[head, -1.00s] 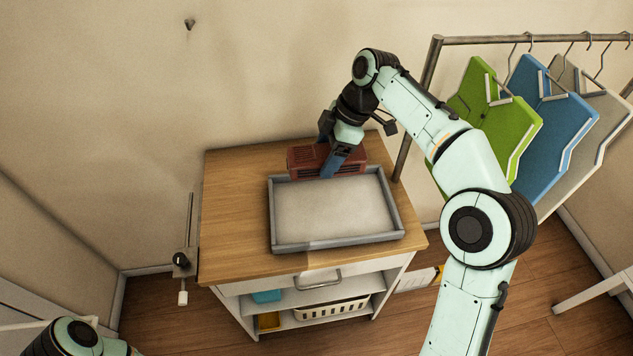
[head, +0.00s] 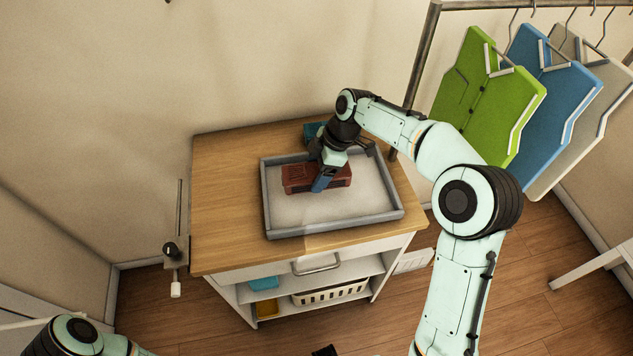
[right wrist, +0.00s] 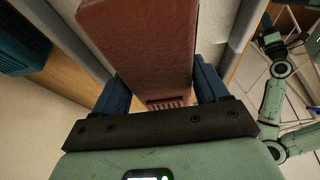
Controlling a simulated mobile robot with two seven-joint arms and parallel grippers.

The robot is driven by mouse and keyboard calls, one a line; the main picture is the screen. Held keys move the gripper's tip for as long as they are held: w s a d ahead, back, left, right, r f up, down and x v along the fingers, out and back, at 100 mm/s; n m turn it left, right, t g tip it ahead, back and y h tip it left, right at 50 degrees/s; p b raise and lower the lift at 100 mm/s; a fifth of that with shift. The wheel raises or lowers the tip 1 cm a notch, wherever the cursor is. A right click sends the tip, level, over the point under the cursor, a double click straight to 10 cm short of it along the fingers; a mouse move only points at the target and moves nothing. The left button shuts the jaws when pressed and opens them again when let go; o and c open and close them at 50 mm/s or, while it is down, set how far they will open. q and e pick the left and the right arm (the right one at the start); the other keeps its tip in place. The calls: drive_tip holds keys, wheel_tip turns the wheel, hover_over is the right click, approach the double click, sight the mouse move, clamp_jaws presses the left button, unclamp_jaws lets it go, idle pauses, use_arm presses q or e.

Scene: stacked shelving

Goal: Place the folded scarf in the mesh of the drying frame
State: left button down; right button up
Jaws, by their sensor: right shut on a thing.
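The folded scarf is a reddish-brown block (head: 300,178), within the outline of the drying frame in the head view. My right gripper (head: 322,183) is shut on it from above; the scarf also shows between the fingers in the right wrist view (right wrist: 140,45). The drying frame (head: 268,200) is a grey-rimmed rectangle with a pale mesh (head: 345,205), on the wooden cabinet top. I cannot tell whether the scarf touches the mesh. My left arm shows at the head view's lower left; a small dark end at the bottom edge may be its gripper (head: 323,351).
A teal item (head: 313,130) lies behind the frame, close to my right wrist. The wooden top (head: 225,190) is clear on the left. A rail with green (head: 485,95), blue (head: 555,90) and grey garments stands at the right. Shelves below hold a cream basket (head: 330,293).

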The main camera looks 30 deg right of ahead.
drive_tip(key=shift+f, duration=2.15)
drive_tip(key=o, duration=1.1)
drive_tip(key=shift+f, duration=0.1)
drive_tip(key=shift+o, duration=0.2)
drive_tip(key=shift+r, duration=0.3)
drive_tip(key=p+v, duration=0.1)
drive_tip(key=v, duration=1)
drive_tip(key=shift+s+d+r, duration=0.1)
drive_tip(key=shift+d+r, duration=0.05)
drive_tip(key=shift+r, duration=0.2)
